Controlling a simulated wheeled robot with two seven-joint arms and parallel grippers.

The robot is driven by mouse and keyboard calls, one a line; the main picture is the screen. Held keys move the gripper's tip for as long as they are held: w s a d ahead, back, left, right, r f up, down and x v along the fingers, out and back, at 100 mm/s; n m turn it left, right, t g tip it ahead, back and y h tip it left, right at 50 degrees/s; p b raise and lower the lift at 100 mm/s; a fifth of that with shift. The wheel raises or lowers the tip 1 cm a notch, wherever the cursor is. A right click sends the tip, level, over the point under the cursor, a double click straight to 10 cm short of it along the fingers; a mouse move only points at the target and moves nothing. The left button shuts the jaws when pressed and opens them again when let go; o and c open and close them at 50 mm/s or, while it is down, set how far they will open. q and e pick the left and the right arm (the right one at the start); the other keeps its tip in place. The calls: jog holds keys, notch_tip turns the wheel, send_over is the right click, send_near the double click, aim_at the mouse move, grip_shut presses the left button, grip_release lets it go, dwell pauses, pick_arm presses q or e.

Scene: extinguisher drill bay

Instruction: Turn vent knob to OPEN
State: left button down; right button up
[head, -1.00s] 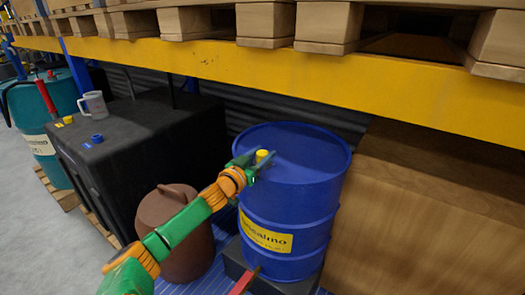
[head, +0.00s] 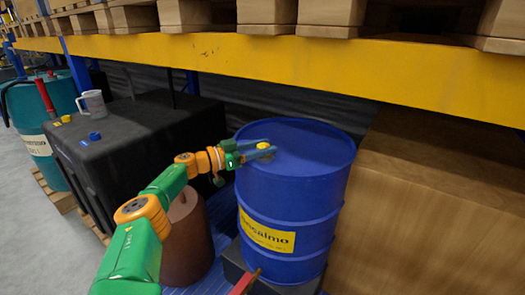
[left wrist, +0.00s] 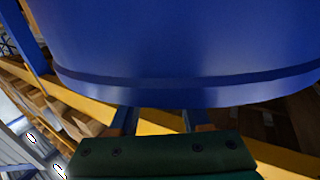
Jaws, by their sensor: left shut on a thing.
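The yellow vent knob (head: 263,145) sits on the top of the blue drum (head: 310,150), near its left edge. My left gripper (head: 267,150) reaches in from the left over the drum's rim. Its fingers are shut on the knob, one on each side. In the left wrist view the drum (left wrist: 190,50) fills the upper part, and the gripper's two fingers (left wrist: 160,120) run behind its edge. The knob is hidden there. Any OPEN marking is too small to read. My right gripper is not in view.
A brown container (head: 187,240) stands below my left arm, beside a black tank (head: 140,150) with a grey mug (head: 92,103) on it. A large wooden crate (head: 430,200) stands close to the drum's right. A yellow shelf beam (head: 280,70) crosses above and behind.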

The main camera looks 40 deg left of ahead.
pick_arm(q)
jog(key=shift+f, duration=0.1)
dwell(0.3)
jog(key=c, duration=0.6)
grip_release()
jog(key=shift+o, duration=1.2)
jog(key=shift+w, duration=0.15)
jog(key=b+v, duration=0.1)
jog(key=v, duration=0.5)
jog(key=shift+s+a+f+b, duration=0.1)
jog(key=shift+s+f+b, duration=0.15)
jog(key=shift+s+b, duration=0.1)
jog(key=shift+s+r, duration=0.2)
jog(key=shift+a, duration=0.1)
